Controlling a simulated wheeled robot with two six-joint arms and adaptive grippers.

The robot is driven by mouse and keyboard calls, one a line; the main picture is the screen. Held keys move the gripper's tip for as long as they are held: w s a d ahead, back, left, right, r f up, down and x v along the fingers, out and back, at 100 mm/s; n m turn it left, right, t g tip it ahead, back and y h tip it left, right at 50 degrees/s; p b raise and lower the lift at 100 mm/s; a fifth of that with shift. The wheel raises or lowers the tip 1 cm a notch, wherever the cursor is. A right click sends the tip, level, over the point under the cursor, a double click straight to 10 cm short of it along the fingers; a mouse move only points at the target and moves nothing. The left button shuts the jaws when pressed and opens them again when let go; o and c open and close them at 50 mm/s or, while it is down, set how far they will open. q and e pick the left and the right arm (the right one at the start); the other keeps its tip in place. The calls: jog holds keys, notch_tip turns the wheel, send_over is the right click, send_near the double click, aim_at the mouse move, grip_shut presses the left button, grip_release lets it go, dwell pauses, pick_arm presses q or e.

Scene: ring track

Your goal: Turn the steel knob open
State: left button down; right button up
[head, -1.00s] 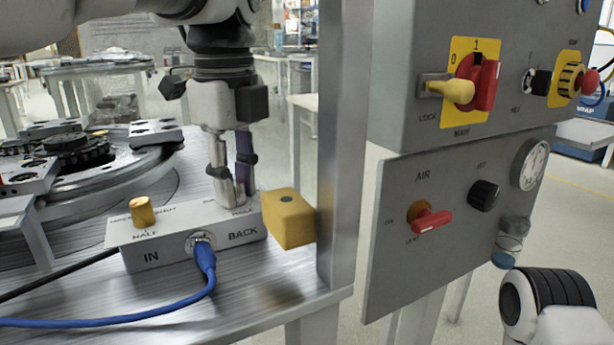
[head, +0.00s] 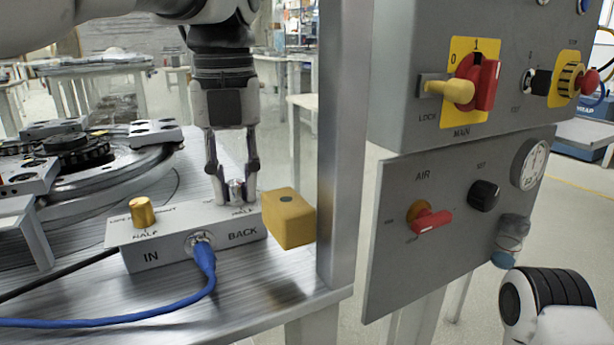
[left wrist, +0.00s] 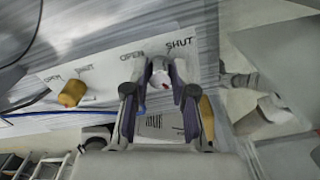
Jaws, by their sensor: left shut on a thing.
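The steel knob (head: 236,188) stands on the right part of the grey valve block (head: 185,238). My left gripper (head: 236,192) points straight down over it, with a finger on each side, shut on the knob. In the left wrist view the steel knob (left wrist: 160,76) sits between the fingertips (left wrist: 160,84), with a small red mark on it. The words OPEN and SHUT are printed on the block (left wrist: 110,66) beyond it, and HALF on the near side. Which word the knob points at cannot be told. My right gripper is not in view.
A brass knob (head: 143,211) stands on the block's left part. A blue cable (head: 207,268) plugs into its front. A yellow block (head: 289,218) sits close on the right, before a metal post (head: 344,150). A grey panel (head: 440,230) with switches stands further right.

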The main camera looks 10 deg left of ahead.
aim_at(235, 182)
pick_arm(q)
jog(key=shift+f+m, duration=0.15)
jog(key=shift+m, duration=0.45)
jog(key=c, duration=1)
grip_release()
jog(key=shift+o, duration=0.2)
notch_tip(235, 182, up, 8)
jog(key=shift+f, duration=0.2)
